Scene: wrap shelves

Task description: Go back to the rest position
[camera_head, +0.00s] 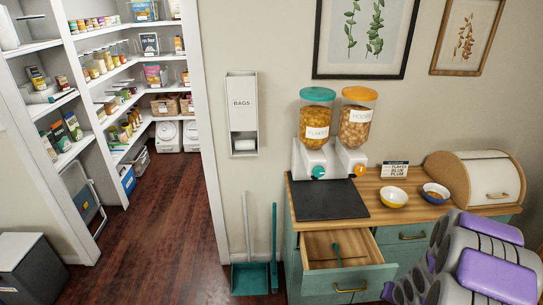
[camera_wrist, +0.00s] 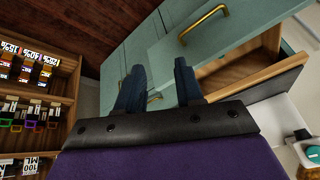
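My gripper (camera_wrist: 160,70) shows in the wrist view with its two dark fingers apart and nothing between them. It is beside the teal cabinet (camera_wrist: 130,45), near an open drawer (camera_wrist: 218,50) with a brass handle. In the head view my purple and grey arm fills the lower right corner, in front of the counter, and I cannot make out the fingers there. The same drawer (camera_head: 350,283) is pulled out below the counter, with a teal utensil (camera_head: 337,255) inside it.
A dustpan (camera_head: 250,278) stands left of the drawer. Open floor (camera_head: 165,230) leads to pantry shelves.

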